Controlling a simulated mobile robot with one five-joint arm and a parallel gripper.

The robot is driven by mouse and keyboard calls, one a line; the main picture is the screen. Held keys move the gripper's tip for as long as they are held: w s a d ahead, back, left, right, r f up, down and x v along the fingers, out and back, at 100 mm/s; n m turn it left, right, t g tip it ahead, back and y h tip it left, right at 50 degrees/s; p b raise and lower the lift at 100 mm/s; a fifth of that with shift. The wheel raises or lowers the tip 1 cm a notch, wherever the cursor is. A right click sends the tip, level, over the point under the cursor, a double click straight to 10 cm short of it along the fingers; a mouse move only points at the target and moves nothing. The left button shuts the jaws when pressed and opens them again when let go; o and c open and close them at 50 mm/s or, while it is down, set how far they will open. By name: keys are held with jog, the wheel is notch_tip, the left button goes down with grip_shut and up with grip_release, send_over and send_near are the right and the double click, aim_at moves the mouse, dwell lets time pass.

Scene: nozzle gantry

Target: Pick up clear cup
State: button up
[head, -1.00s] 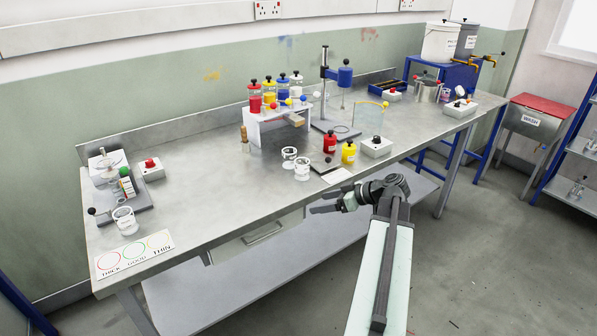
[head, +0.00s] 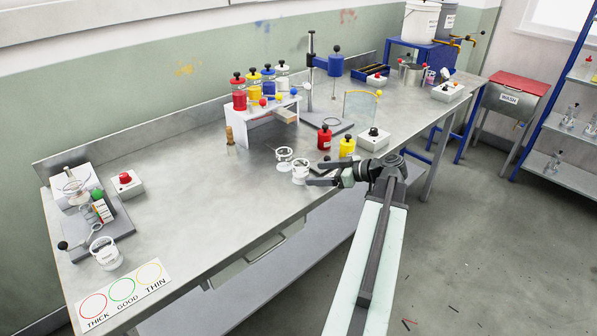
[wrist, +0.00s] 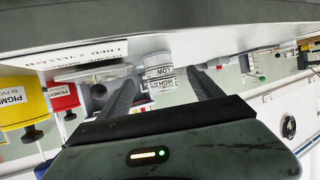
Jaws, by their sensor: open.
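Two clear cups with white labels stand side by side on the bench in the head view, a rear one (head: 284,155) and a front one (head: 300,173). A third clear cup (head: 105,253) stands at the left end of the bench. My gripper (head: 313,174) is open and empty, its fingers pointing left at the front cup from just right of it. In the wrist view, which appears upside down, a cup marked HIGH and LOW (wrist: 160,76) shows beyond and between my two fingers (wrist: 163,88). I cannot tell whether the fingers touch it.
A red pigment bottle (head: 325,139) and a yellow one (head: 347,147) stand close behind my gripper. A white switch box (head: 374,139) is to their right. A white rack (head: 262,122) stands behind the cups. The bench left of the cups is mostly clear.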

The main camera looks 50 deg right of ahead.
aim_at(294, 164)
jog(key=shift+b+x, duration=0.45)
jog(key=shift+x, duration=0.65)
jog(key=shift+b+x, duration=0.85)
jog(key=shift+x, duration=1.85)
jog(key=shift+d, duration=0.1)
jog(key=c, duration=1.5)
jog(key=shift+r, duration=0.2)
jog(key=shift+r+p, duration=0.7)
jog(key=shift+p, duration=0.2)
notch_tip(294, 164, up, 2)
jog(key=shift+r+p, duration=0.1)
jog(key=shift+p, duration=1)
jog(key=s+d+r+p, duration=0.1)
jog(key=s+d, duration=0.2)
jog(key=s, duration=1.3)
notch_tip(294, 164, up, 8)
jog(key=p, duration=0.8)
jog(key=shift+w+a+r, duration=0.1)
jog(key=shift+w, duration=0.05)
